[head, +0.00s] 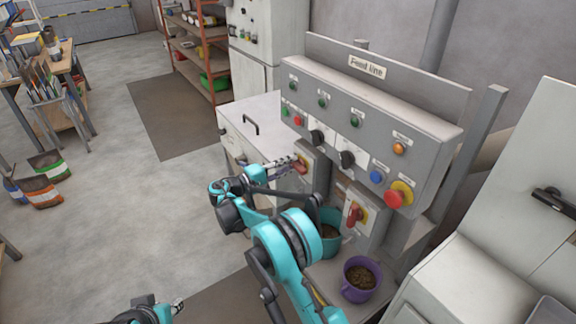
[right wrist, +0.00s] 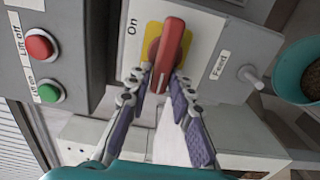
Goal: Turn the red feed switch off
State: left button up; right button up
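The red feed switch (right wrist: 173,45) is a red lever on a yellow plate (right wrist: 152,38), with an "On" label beside it and a "Feed" label on its grey box. In the head view the red switch (head: 301,168) sits on the left grey box under the panel. My right gripper (right wrist: 162,80) has one finger on each side of the lever's near end, seemingly touching it. It also shows at the switch in the head view (head: 293,165). My left gripper (head: 178,306) is at the bottom edge of the head view, mostly cut off, its opening unclear.
A second red switch (head: 354,214) is on the box to the right. A teal bucket (head: 332,219) and a purple bucket (head: 362,292) stand below. The "Feed line" panel (head: 370,108) overhangs the switches. Red (right wrist: 39,46) and green (right wrist: 48,93) lift buttons are close by.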

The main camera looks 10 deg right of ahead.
jog(key=shift+o, duration=0.6)
jog(key=shift+d, duration=0.15)
jog(key=v, duration=1.2)
